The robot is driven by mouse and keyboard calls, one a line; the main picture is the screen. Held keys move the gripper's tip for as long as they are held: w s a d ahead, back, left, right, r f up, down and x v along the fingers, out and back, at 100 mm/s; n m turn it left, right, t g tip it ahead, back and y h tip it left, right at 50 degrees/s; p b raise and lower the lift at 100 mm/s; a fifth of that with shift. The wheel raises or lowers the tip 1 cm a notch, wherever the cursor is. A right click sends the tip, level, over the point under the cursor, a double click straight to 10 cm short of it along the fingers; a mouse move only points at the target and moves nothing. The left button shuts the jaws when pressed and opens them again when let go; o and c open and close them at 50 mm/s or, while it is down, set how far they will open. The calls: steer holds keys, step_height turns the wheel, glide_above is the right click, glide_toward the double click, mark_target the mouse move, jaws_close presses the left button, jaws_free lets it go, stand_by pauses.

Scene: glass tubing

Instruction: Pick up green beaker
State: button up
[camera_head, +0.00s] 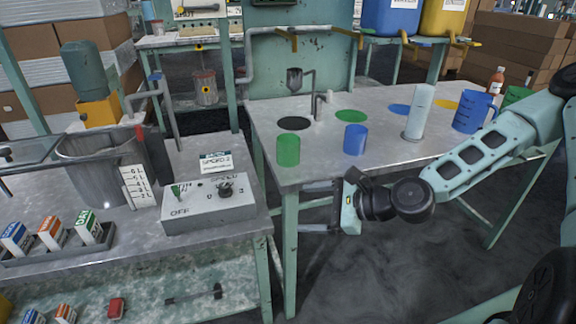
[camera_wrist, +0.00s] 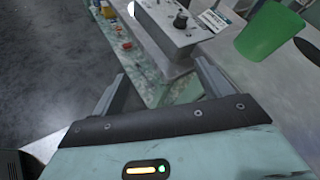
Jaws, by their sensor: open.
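The green beaker (camera_head: 288,150) stands upright near the left front corner of the grey table. In the wrist view the green beaker (camera_wrist: 270,33) shows at the upper right, beyond and to the right of the fingers. My gripper (camera_head: 318,208) is in front of the table's front edge, below and a little right of the beaker. In the wrist view my gripper (camera_wrist: 160,82) has its two fingers spread, with nothing between them. It does not touch the beaker.
A blue beaker (camera_head: 355,139) stands right of the green one. A clear cylinder (camera_head: 419,112) and a blue jug (camera_head: 473,112) stand farther right. The table (camera_head: 330,160) has coloured discs on top. A control box (camera_head: 211,203) sits on the left bench, across a gap.

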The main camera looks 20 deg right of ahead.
mark_target(296, 149)
steer(key=w+d+r+m+t+h+b, duration=0.2)
steer(key=w+d+r+m+t, duration=0.2)
steer(key=w+d+m+t, duration=0.4)
steer(key=shift+m+g, duration=0.3)
steer(key=shift+m, duration=0.4)
steer(key=x, duration=1.4)
steer(key=shift+w+a+r+p, duration=0.1)
steer(key=shift+w+a+p, duration=0.05)
steer(key=shift+a+p, duration=0.15)
steer(key=c, duration=1.1)
